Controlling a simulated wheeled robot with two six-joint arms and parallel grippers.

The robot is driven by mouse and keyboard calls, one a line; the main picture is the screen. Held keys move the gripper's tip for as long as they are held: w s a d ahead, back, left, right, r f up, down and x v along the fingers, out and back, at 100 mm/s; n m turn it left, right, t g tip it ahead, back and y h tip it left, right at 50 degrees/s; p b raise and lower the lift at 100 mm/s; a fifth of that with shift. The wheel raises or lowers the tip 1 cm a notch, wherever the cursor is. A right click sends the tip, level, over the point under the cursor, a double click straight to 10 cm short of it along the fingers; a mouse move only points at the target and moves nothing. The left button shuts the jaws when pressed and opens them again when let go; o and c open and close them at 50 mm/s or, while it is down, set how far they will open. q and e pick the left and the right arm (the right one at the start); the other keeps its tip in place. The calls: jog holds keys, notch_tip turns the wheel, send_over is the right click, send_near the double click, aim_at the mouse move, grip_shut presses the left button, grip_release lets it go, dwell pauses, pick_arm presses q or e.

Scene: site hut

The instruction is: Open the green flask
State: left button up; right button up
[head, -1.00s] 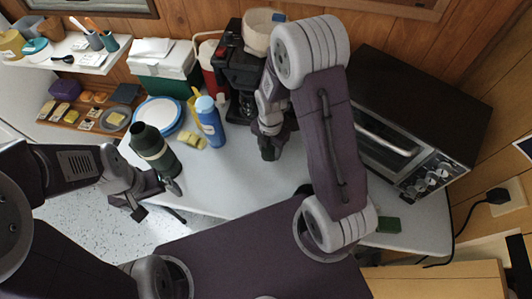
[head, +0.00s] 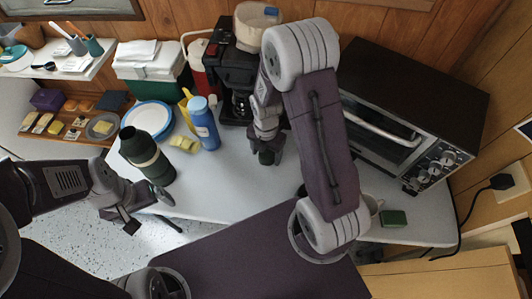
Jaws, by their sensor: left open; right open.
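The green flask (head: 147,157) stands at the left side of the white table, dark green with a pale band and a dark round top. My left gripper (head: 150,213) is open and empty, just in front of and below the flask at the table's left front edge. Whether it touches the flask cannot be told. My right gripper (head: 267,157) is open over the middle of the table, pointing down, right of a blue bottle (head: 204,124). My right arm hides part of the table behind it.
Yellow sponge pieces (head: 185,143) and a blue-rimmed plate (head: 150,118) lie near the flask. A coffee maker (head: 236,80), a green-and-white cooler (head: 152,72) and a red jug (head: 200,62) stand at the back. A toaster oven (head: 405,120) fills the right. The table's front middle is clear.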

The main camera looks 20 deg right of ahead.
aim_at(266, 153)
jog(key=shift+r, duration=0.35)
notch_tip(266, 153, up, 12)
jog(key=p, duration=0.3)
jog(key=s+r+m+p, duration=0.1)
jog(key=s+m, duration=0.3)
jog(key=m, duration=0.8)
jog(key=s+a+r+m+t+p, duration=0.1)
jog(key=s+m, duration=0.3)
jog(key=m, duration=0.9)
jog(key=shift+a+r+p, duration=0.25)
jog(key=shift+r+p, duration=0.35)
jog(key=shift+p, duration=0.05)
